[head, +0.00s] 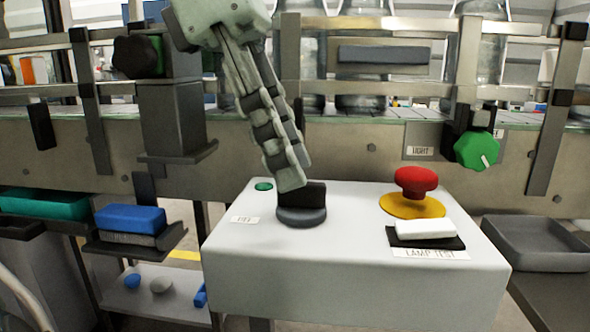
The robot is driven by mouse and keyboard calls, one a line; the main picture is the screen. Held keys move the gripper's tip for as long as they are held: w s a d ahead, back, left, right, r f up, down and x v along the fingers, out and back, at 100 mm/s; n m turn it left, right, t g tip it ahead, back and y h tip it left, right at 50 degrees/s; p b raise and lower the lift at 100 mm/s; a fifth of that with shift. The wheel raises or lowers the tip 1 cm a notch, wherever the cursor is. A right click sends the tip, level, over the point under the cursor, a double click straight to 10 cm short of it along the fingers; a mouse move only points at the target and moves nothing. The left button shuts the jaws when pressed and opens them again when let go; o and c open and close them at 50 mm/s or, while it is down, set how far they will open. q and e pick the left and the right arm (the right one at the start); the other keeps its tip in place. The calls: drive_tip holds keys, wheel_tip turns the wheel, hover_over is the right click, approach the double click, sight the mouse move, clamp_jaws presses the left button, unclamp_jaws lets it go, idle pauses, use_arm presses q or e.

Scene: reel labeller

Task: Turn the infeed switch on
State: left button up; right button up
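The switch (303,214) is a black rotary knob on a round dark base, on top of a light grey control box (345,292). A small label (243,219) with lettering too small to read surely lies to its left, and a green button or lamp (263,186) sits behind that. My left gripper (290,178) reaches down from above, its fingertips at the knob's upper left and covering part of it. The fingers show nearly edge-on and overlap, so I cannot tell their gap or whether they touch the knob. My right gripper is out of view.
On the box's right stand a red mushroom button (415,180) on a yellow base and a white rocker (425,229) labelled LAMP TEST. A green knob (477,150) is on the conveyor side behind. Blue and grey blocks lie on a shelf at left; an empty grey tray (536,244) is at right.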

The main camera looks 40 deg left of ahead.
sight(301, 199)
use_arm(q)
drive_tip(key=shift+x, duration=1.15)
clamp_jaws()
